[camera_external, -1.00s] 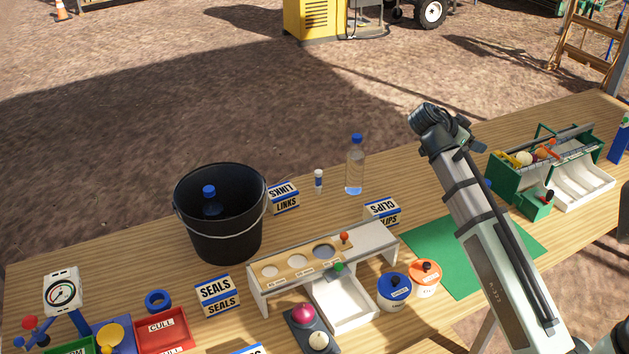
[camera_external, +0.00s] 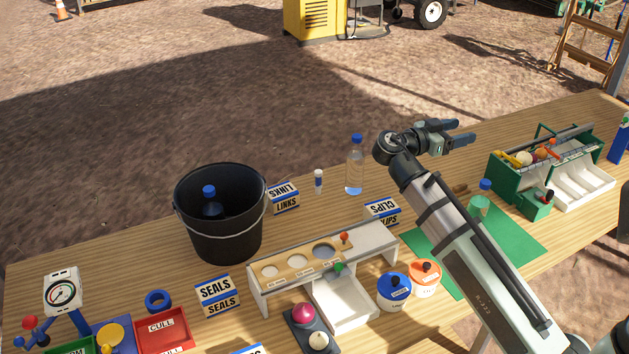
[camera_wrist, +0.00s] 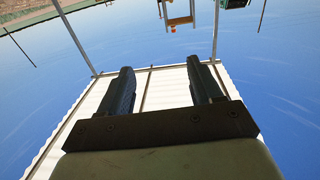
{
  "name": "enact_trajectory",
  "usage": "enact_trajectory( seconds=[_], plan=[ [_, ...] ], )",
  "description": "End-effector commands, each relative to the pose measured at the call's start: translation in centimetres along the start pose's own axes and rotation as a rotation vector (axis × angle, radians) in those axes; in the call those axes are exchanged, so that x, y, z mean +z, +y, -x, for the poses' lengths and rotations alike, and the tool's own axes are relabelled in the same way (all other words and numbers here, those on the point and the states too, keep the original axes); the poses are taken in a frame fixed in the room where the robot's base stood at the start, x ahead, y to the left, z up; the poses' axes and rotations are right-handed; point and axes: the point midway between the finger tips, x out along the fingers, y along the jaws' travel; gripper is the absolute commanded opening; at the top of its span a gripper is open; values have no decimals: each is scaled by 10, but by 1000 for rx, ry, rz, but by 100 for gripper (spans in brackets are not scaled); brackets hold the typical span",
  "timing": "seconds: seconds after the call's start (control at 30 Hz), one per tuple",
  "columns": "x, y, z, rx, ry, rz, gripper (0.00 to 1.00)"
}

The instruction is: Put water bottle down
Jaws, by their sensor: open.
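A clear water bottle with a blue cap (camera_external: 355,168) stands upright on the table behind the clips sign. A second blue-capped bottle (camera_external: 480,203) stands by the green mat (camera_external: 520,240), its lower part hidden by my arm. A third blue-capped bottle (camera_external: 210,203) is inside the black bucket (camera_external: 225,240), its lower part hidden. My gripper (camera_external: 464,132) is raised above the table, pointing right, open and empty. In the wrist view its two fingers (camera_wrist: 163,75) are apart with nothing between them, against sky and a pale roof.
A white rack (camera_external: 385,240) and two lidded jars, blue (camera_external: 394,290) and orange (camera_external: 425,277), are at the front. A small vial (camera_external: 318,181) stands left of the upright bottle.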

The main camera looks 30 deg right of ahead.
Motion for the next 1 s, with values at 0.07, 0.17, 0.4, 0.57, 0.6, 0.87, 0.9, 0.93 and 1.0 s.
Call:
enact_trajectory(
  seconds=[0.07, 0.17, 0.4, 0.57, 0.6, 0.87, 0.9, 0.93, 1.0],
  plan=[
    [14, 1, 0, 0, 0, 3, 65],
    [33, 1, 0, 0, -1, 4, 65],
    [97, 2, 0, 1, 0, 6, 65],
    [145, 1, 0, 1, -1, 5, 65],
    [155, 1, 0, 1, -1, 5, 65],
    [206, 0, 0, 0, -2, 1, 65],
    [210, 0, 0, 0, -2, 1, 65],
    [213, 0, 0, 0, -2, 1, 65],
    [216, 0, -1, 1, -2, 0, 65]
  ],
)
